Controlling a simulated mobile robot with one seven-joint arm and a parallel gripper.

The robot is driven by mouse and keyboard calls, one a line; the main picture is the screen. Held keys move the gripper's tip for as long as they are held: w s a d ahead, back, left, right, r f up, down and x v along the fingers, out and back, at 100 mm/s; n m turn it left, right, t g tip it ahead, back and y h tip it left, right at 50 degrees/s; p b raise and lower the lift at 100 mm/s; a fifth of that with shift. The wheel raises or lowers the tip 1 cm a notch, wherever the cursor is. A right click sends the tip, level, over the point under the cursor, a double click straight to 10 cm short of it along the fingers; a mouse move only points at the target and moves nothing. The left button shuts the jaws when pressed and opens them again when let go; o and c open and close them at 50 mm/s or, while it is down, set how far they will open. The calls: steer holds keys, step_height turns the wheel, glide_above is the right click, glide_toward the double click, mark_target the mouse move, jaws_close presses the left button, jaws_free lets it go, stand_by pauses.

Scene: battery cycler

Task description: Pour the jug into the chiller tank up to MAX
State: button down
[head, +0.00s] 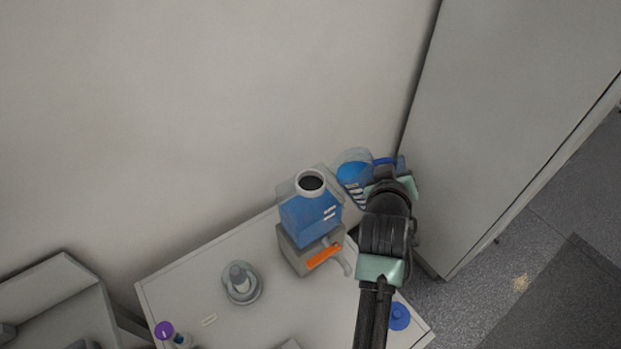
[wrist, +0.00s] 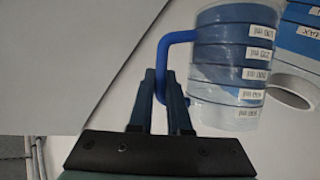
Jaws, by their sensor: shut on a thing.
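The chiller tank (head: 308,222) is a clear box with blue liquid, on a grey unit with an orange label. Its round filler neck (head: 311,181) is open at the top. The jug (head: 354,171) is clear with blue liquid and white graduation labels; it is just right of the tank, near the wall. My gripper (wrist: 168,88) is shut on the jug's blue handle (wrist: 182,37). In the wrist view the jug (wrist: 222,70) is beside the tank's white neck ring (wrist: 290,86), and a MAX label (wrist: 309,31) shows on the tank. I cannot tell the jug's exact tilt or the tank's exact level.
A tall grey cabinet (head: 500,110) stands close on the right of my arm. The white table (head: 225,318) holds a grey round fitting (head: 240,283), a purple-capped item (head: 164,330) and a blue cap (head: 399,316). The wall is directly behind the table.

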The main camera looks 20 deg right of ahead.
mark_target(379, 160)
steer(key=shift+w+a+r, duration=0.25)
steer(key=shift+a+r, duration=0.1)
steer(key=shift+r, duration=0.2)
steer(key=shift+a+r+n+h, duration=0.2)
steer(key=shift+a+n+h, duration=0.05)
steer(key=shift+n+h, duration=0.05)
steer(key=shift+w+a, duration=0.1)
steer(key=shift+w, duration=0.05)
steer(key=shift+w+a+r, duration=0.1)
steer(key=shift+a, duration=0.1)
steer(key=shift+w+a+n+h+b, duration=0.2)
steer(key=shift+a+n+h+b, duration=0.15)
steer(key=shift+n+b, duration=0.25)
stand_by(0.4)
steer(key=shift+r, duration=0.1)
steer(key=shift+a, duration=0.2)
stand_by(0.3)
steer(key=shift+d+r, duration=0.1)
steer(key=shift+r, duration=0.05)
